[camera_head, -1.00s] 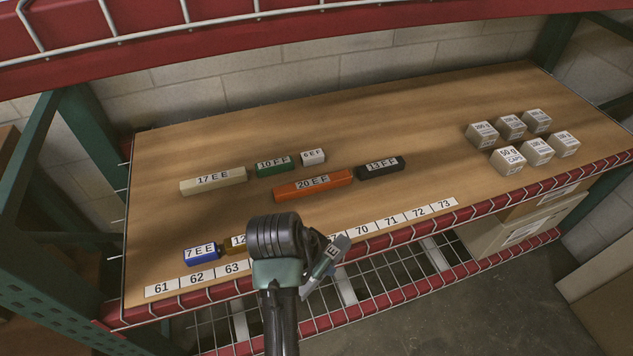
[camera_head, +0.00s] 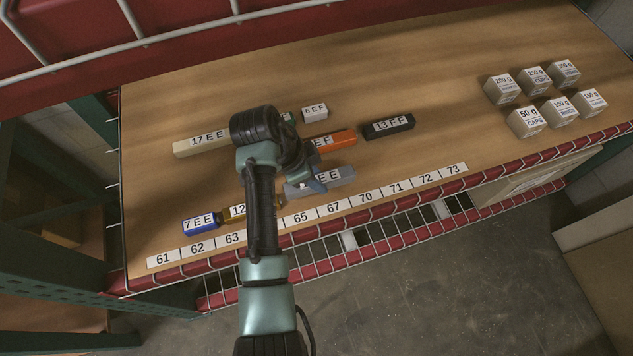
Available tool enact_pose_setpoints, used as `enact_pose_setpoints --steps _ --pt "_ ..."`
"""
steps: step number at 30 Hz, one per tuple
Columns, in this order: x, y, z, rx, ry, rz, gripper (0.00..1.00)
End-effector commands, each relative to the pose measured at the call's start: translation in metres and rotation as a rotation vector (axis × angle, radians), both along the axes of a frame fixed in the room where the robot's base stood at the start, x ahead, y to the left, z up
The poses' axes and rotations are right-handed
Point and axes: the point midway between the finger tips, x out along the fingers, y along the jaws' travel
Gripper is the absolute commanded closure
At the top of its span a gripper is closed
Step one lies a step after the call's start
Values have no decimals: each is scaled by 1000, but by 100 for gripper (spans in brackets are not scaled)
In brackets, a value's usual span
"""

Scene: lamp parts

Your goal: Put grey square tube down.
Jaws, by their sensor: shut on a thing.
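The grey square tube (camera_head: 335,178) carries a label whose end reads "EE"; its left part is hidden by my gripper. My gripper (camera_head: 308,184) is shut on it, over the shelf board behind the number strip. The tube lies roughly level, its long side nearly along the strip. I cannot tell whether it touches the board. My arm hides part of the scene to the left of the tube.
An orange tube (camera_head: 335,141) lies just behind the grey one, a black tube (camera_head: 388,126) to its right. A blue tube (camera_head: 200,219) and a brown one (camera_head: 237,211) lie left. Labelled boxes (camera_head: 528,121) stand right. Bare board lies between the black tube and the strip.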

Motion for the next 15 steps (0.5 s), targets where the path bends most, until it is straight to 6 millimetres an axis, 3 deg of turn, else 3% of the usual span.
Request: enact_pose_setpoints --steps 6,15 --pt "-1 0 -31 0 4 2 100" --pt "0 0 -34 0 0 1 100"
